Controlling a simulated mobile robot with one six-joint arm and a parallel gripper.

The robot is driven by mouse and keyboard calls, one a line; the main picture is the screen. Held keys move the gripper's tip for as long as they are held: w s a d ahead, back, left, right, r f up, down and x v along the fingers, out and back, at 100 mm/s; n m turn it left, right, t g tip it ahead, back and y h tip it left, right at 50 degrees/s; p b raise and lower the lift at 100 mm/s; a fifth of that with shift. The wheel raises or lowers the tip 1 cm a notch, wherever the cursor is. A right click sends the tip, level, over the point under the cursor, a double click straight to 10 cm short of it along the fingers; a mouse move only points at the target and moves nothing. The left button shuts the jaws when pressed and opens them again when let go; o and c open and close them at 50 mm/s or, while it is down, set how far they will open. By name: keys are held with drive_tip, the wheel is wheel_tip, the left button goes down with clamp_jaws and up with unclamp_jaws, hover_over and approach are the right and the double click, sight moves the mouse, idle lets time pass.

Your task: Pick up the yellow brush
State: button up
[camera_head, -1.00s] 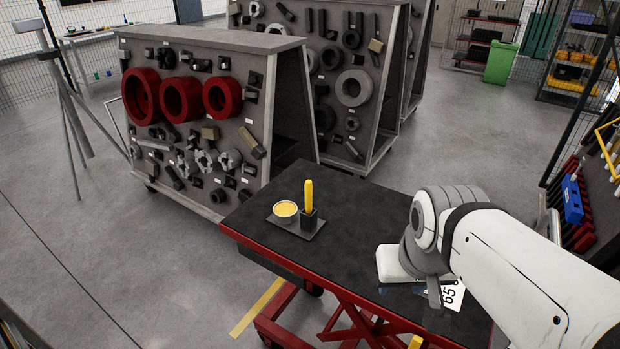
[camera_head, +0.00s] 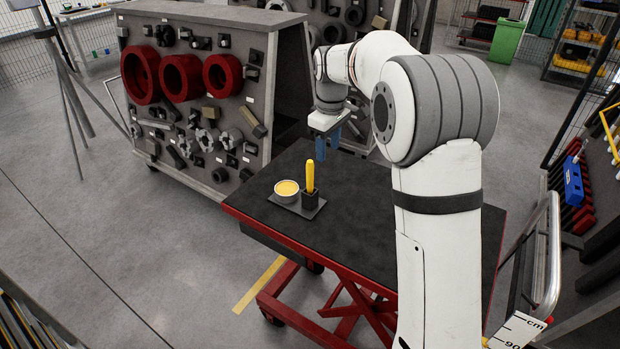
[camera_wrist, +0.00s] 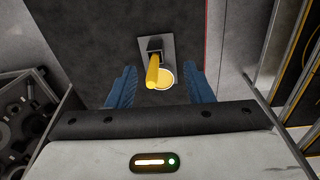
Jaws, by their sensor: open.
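The yellow brush (camera_head: 310,177) stands upright in a small dark holder (camera_head: 310,199) on the table. In the wrist view the brush (camera_wrist: 152,74) shows below the gripper, between the two blue fingers in the picture, with its handle end toward the camera. My gripper (camera_head: 330,146) is above the table, behind and a little right of the brush in the head view. Its blue fingers are apart and empty in the wrist view (camera_wrist: 162,88). The brush's lower end is hidden in the holder.
A bowl of yellow content (camera_head: 287,190) stands close left of the holder, both on a grey tray (camera_head: 296,208). The black tabletop (camera_head: 350,225) has a red edge. A grey rack with red rings (camera_head: 200,110) stands behind on the left.

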sight(310, 161)
drive_tip(key=w+a+f+n, duration=0.1)
drive_tip(key=w+f, duration=0.1)
drive_tip(key=w+a+f+n, duration=0.1)
drive_tip(key=w+a+f, duration=0.1)
drive_tip(key=w+a+f+n, duration=0.1)
drive_tip(key=w+f, duration=0.1)
drive_tip(key=shift+w+a+g, duration=0.2)
drive_tip(key=shift+w+g, duration=0.1)
drive_tip(key=shift+w, duration=0.05)
wheel_tip(310, 161, down, 8)
drive_tip(key=shift+w+r+p, duration=0.1)
drive_tip(key=shift+p, duration=1.1)
drive_tip(key=shift+c, duration=0.4)
clamp_jaws()
